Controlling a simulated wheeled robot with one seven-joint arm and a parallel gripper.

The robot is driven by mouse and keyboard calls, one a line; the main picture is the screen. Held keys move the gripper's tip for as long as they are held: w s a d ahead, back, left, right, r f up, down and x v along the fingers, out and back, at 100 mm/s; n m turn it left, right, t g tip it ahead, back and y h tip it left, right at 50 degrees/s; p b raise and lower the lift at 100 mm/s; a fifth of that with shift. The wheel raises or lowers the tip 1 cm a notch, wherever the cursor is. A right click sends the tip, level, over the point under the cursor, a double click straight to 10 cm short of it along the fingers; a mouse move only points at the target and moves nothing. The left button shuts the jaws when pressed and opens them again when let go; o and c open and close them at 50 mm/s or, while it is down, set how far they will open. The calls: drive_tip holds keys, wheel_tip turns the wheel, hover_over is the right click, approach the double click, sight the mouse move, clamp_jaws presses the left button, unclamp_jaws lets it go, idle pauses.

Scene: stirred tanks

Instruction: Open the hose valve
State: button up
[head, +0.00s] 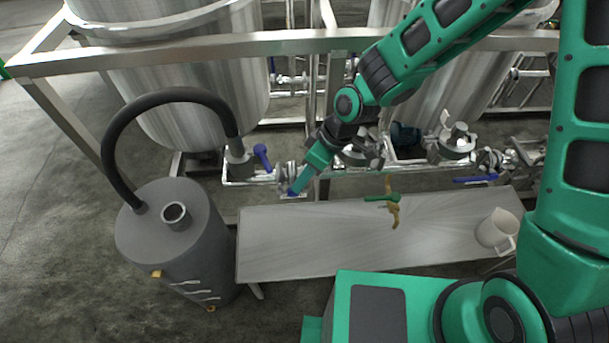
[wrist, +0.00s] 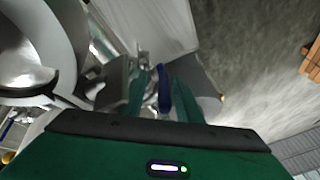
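The hose valve's blue lever (head: 262,157) stands tilted on the pipe beside the lower end of the black hose (head: 168,96). My gripper (head: 293,188) points down at the pipe, just right of and nearer than that lever in the head view. In the wrist view, a blue lever (wrist: 163,88) shows between my two green fingers (wrist: 162,98), which are apart. I cannot tell whether either finger touches it. The valve body is partly hidden behind the fingers in the wrist view.
A grey canister (head: 170,245) with the hose stands at the left. A metal bench (head: 310,240) carries a white mug (head: 497,231) and a green-and-brass part (head: 388,200). A steel frame rail (head: 240,45) runs before the tanks. Another blue lever (head: 475,180) is at the right.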

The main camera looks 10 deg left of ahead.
drive_tip(key=shift+s+a, duration=0.1)
drive_tip(key=shift+s, duration=0.05)
drive_tip(key=v, duration=1)
drive_tip(key=shift+r, duration=0.35)
clamp_jaws()
drive_tip(key=s+a+r+n+t+h, duration=0.1)
drive_tip(key=s+a+r+n+h, duration=0.2)
drive_tip(key=a+r+n, duration=0.5)
drive_tip(key=shift+n, duration=0.4)
drive_tip(key=f, duration=0.4)
drive_tip(key=d+f, duration=0.1)
drive_tip(key=f, duration=0.3)
drive_tip(key=w+d+f, duration=0.1)
drive_tip(key=f, duration=0.3)
drive_tip(key=shift+f, duration=0.15)
drive_tip(key=shift+w+d+f, duration=0.2)
drive_tip(key=shift+d+f, duration=0.05)
drive_tip(key=shift+d, duration=0.4)
